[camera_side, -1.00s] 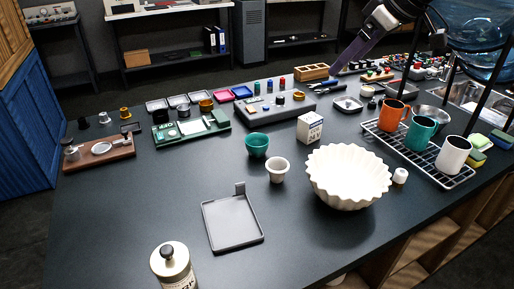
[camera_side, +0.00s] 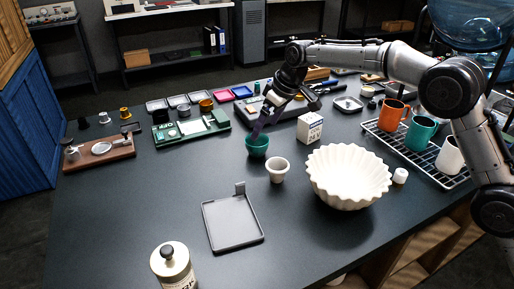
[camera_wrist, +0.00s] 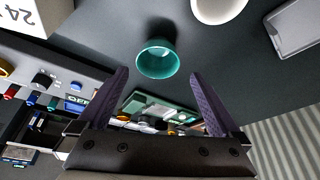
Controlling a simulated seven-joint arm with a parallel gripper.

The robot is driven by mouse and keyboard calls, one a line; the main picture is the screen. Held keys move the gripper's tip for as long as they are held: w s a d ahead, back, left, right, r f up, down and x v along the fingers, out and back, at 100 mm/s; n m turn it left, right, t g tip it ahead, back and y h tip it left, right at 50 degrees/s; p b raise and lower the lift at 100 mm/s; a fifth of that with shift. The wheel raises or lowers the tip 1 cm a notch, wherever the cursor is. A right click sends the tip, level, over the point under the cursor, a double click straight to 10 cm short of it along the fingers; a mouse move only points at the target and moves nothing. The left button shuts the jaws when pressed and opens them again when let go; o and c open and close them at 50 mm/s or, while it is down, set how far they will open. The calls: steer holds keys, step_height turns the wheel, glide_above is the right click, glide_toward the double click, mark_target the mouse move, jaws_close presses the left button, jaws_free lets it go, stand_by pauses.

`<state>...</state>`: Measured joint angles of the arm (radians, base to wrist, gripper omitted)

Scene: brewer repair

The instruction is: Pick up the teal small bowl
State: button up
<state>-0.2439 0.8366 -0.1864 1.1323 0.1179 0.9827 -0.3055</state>
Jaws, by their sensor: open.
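I cannot tell whether a fingertip touches the bowl's rim.
A small white cup (camera_side: 277,170) stands close in front of the bowl. A white box (camera_side: 310,127) and a large fluted white bowl (camera_side: 347,178) are to the right. A grey tray (camera_side: 232,222) lies in front. A green board (camera_side: 190,130) is to the left.

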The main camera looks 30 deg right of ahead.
mark_target(257, 142)
steer(key=x, duration=0.8)
steer(key=shift+w+f, duration=0.25)
steer(key=shift+d, duration=0.1)
steer(key=c, duration=1.2)
steer(key=shift+r, duration=0.1)
steer(key=shift+r, duration=0.1)
